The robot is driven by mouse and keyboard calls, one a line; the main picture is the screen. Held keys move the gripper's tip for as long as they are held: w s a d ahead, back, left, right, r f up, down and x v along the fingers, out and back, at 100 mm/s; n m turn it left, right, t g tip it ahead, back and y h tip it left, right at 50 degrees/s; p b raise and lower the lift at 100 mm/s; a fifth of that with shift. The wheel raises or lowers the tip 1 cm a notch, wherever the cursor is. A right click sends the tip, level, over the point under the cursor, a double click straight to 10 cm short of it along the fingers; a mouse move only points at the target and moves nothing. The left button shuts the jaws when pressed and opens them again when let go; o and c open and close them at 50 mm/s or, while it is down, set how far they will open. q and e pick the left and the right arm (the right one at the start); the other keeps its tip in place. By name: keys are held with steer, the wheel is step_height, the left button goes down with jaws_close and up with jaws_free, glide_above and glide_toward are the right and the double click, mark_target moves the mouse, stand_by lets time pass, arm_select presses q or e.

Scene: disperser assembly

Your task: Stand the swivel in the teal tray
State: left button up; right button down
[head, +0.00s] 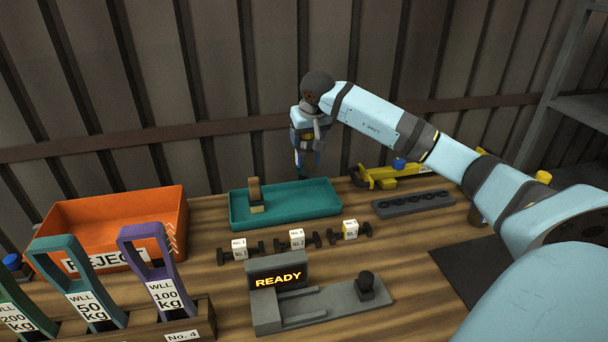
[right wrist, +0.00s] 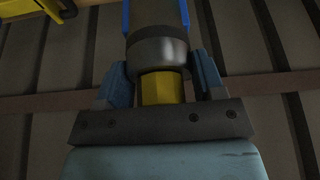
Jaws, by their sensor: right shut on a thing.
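The teal tray (head: 318,208) lies on the wooden table near the back middle. A small brown and tan upright piece (head: 256,195) stands in its left part. My right gripper (head: 308,142) is above and behind the tray's right half, apart from it. It is shut on a part I take to be the swivel, with a grey collar (right wrist: 158,54), a yellow section between the fingers, and blue at its far end. In the right wrist view the fingers (right wrist: 160,82) flank the yellow section. The held part is small and partly hidden in the head view. My left gripper is not in view.
An orange reject bin (head: 120,212) stands left of the tray. Several small labelled pieces stand in front of it. A grey fixture reading READY (head: 278,279) is nearer. A dark slotted strip (head: 412,204) and a yellow tool (head: 385,178) lie right.

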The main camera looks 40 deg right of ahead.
mark_target(311, 155)
step_height(311, 155, down, 11)
steer(key=shift+w+f, duration=0.15)
stand_by(0.4)
steer(key=shift+f, duration=0.1)
steer(key=shift+c, duration=1.1)
jaws_free()
steer(key=v, duration=1.2)
